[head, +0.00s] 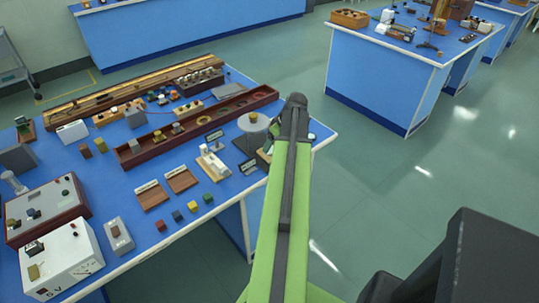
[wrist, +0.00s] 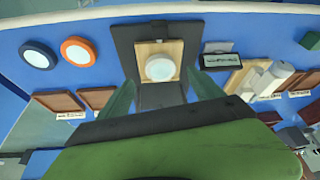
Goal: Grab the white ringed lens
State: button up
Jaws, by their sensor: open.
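In the wrist view a round lens with a white ring and a pale, glassy middle (wrist: 160,67) lies on a square wooden block (wrist: 144,52). The block sits on a black plate (wrist: 124,42). My gripper (wrist: 160,82) is open. Its two green fingers stand apart, one on each side below the lens, and nothing is between them. I cannot tell how high they are above it. In the head view my green arm reaches over the front right of the bench, and hides the fingers and the white ringed lens.
A blue-ringed lens (wrist: 38,54) and an orange-ringed lens (wrist: 78,51) lie left of the plate in the wrist view. A small dark display (wrist: 220,60) stands close right. In the head view the blue bench (head: 105,178) holds trays, blocks and instruments.

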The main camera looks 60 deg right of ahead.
aim_at(271, 150)
jog(key=b+x, duration=0.3)
jog(key=x, duration=0.1)
jog(key=shift+s+f, duration=0.15)
jog(key=shift+f, duration=0.05)
jog(key=shift+a+r, duration=0.1)
jog(key=shift+r, duration=0.1)
jog(key=c, duration=1.6)
jog(key=shift+r+p, duration=0.6)
jog(key=shift+p, duration=0.25)
notch_tip(271, 150, up, 4)
jog(key=p, duration=0.4)
jog(key=s+d+r+p, duration=0.5)
jog(key=s, duration=0.5)
jog(key=shift+d+r+p, duration=0.3)
jog(key=shift+r+p, duration=0.1)
